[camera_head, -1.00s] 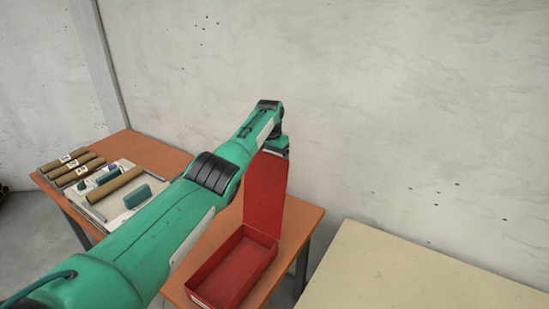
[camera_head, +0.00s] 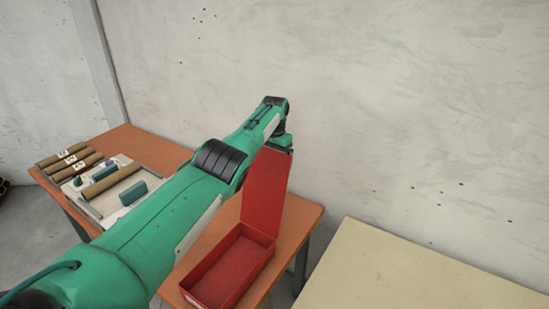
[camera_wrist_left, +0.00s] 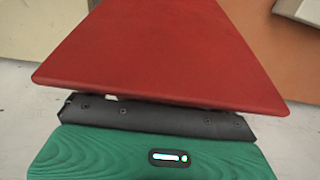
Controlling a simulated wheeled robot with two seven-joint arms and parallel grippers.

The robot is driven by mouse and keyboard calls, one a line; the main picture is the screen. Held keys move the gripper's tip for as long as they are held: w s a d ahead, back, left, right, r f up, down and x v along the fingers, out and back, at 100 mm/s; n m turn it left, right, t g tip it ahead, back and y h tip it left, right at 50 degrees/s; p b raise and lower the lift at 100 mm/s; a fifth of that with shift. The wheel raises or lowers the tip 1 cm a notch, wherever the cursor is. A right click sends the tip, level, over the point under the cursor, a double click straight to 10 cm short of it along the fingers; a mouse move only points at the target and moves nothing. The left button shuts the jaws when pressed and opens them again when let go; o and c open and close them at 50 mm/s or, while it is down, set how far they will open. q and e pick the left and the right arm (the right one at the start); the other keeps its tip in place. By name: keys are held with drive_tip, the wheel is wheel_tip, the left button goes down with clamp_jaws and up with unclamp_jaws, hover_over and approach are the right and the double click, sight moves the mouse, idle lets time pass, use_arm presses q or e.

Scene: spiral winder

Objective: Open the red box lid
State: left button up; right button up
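The red box (camera_head: 205,272) sits open on an orange table, with its empty inside showing. Its red lid (camera_head: 265,195) stands up from the far end, leaning slightly back. My left arm reaches over from the left. My left gripper (camera_head: 282,145) is at the top edge of the lid, partly hidden behind it. In the left wrist view, the lid (camera_wrist_left: 165,50) fills the upper middle, its edge close against a dark gripper part (camera_wrist_left: 160,116). Whether the fingers are shut on the lid cannot be seen. My right gripper is not in view.
The orange table (camera_head: 290,250) has bare room right of the box. A beige table (camera_head: 420,275) stands at the right. Brown rolls (camera_head: 70,162) and a teal block (camera_head: 133,194) lie at the left. A grey wall (camera_head: 400,100) rises behind the tables.

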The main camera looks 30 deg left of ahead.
use_arm(q)
drive_tip(key=shift+a+r, duration=0.15)
drive_tip(key=shift+r, duration=0.35)
wheel_tip(320, 180, up, 13)
drive_tip(key=b, duration=0.3)
drive_tip(key=shift+s, duration=0.1)
idle(0.4)
